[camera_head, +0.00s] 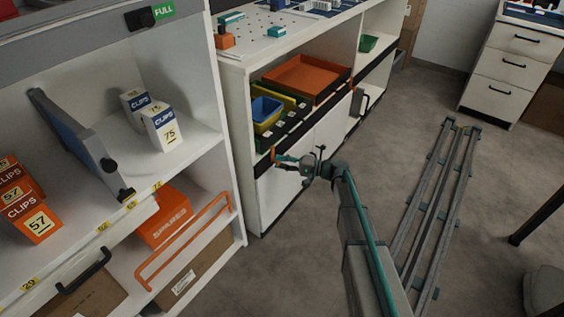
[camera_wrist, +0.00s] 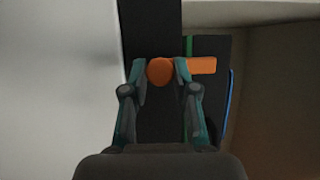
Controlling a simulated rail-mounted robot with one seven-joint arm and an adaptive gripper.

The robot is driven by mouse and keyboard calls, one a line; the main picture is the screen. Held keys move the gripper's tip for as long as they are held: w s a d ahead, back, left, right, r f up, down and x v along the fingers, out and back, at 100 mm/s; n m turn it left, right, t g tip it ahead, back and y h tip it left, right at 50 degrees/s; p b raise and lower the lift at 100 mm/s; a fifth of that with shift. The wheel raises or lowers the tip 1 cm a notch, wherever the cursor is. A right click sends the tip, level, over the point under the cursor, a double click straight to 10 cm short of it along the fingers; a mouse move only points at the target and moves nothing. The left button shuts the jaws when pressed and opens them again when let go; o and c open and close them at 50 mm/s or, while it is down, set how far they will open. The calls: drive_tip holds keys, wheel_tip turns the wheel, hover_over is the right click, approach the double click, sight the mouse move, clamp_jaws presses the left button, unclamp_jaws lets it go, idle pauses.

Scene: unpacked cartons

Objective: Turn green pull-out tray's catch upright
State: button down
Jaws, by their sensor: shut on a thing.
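An orange catch (camera_wrist: 203,65) shows in the wrist view, with a round knob and a short bar pointing right. The bar lies sideways in this view. My gripper (camera_wrist: 160,70) is shut on the round knob, one finger on each side. Behind it is a dark front panel (camera_wrist: 160,25) with a thin green strip (camera_wrist: 189,46). In the head view, my gripper (camera_head: 279,158) is at the left end of the dark-fronted pull-out tray (camera_head: 308,122) in the white cabinet. A bit of the orange catch (camera_head: 273,154) shows there, too small to read its angle.
A blue bin (camera_head: 266,108) and an orange tray (camera_head: 306,77) sit in the same cabinet. A shelf with clip boxes (camera_head: 161,127) and an orange rail (camera_head: 184,240) stands at left. Floor (camera_head: 290,270) is bare around my arm; grey rails (camera_head: 440,205) lie at right.

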idle(0.3)
drive_tip(key=c, duration=0.9)
unclamp_jaws()
drive_tip(key=s+d, duration=0.2)
drive_tip(key=d, duration=0.9)
drive_tip(key=shift+d, duration=0.4)
